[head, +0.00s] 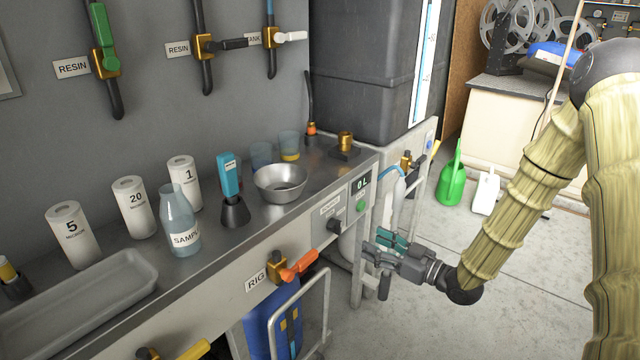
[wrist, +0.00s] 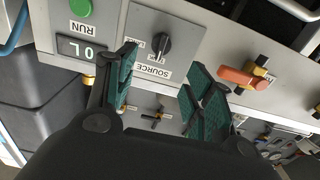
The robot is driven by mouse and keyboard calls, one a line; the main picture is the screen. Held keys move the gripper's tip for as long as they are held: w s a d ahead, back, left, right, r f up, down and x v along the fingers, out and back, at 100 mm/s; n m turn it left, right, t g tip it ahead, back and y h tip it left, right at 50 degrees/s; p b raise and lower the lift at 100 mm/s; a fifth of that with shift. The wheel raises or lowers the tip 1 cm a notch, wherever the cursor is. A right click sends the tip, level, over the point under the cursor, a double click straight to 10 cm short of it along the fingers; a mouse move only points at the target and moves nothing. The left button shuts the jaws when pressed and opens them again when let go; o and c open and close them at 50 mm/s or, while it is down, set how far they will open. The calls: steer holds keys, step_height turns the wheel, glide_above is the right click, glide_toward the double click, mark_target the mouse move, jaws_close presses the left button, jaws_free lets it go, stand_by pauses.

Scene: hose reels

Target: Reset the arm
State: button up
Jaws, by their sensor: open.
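My gripper (head: 378,251) is at the right end of the bench, in front of the panel below the counter edge. In the wrist view its two green-padded fingers (wrist: 158,92) stand apart with nothing between them. The black source knob (wrist: 162,45) on its grey plate shows just beyond and between the fingertips, apart from them. In the head view the same knob (head: 334,225) is left of the gripper. My arm, in a tan sleeve, comes in from the right.
The green run button (wrist: 80,8) and a display (wrist: 80,50) are beside the knob plate. An orange-handled rig valve (head: 298,265) sticks out from the bench front. The counter holds a metal bowl (head: 281,183) and a sample bottle (head: 179,222). Open floor lies right of the bench.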

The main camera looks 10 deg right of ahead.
steer(key=s+a+f+m+g+h, duration=0.3)
steer(key=s+f, duration=0.3)
steer(key=f, duration=0.5)
steer(key=s+a+f+m+g+h, duration=0.25)
steer(key=s+f, duration=0.35)
steer(key=f, duration=0.5)
steer(key=s+a+f+m+g+h, duration=0.1)
steer(key=s+f+g+h, duration=0.2)
steer(key=s, duration=0.6)
steer(key=s+f+m+g+h, duration=0.1)
steer(key=s+f+g, duration=0.3)
steer(key=s, duration=0.5)
steer(key=s+a+f+m+g+h, duration=0.1)
steer(key=s+f+g, duration=0.1)
steer(key=s+f, duration=0.45)
step_height(320, 180, up, 28)
steer(key=s+p, duration=0.2)
steer(key=p, duration=2.4)
steer(key=shift+s, duration=0.15)
steer(key=shift+f+h, duration=0.1)
steer(key=shift+h, duration=0.15)
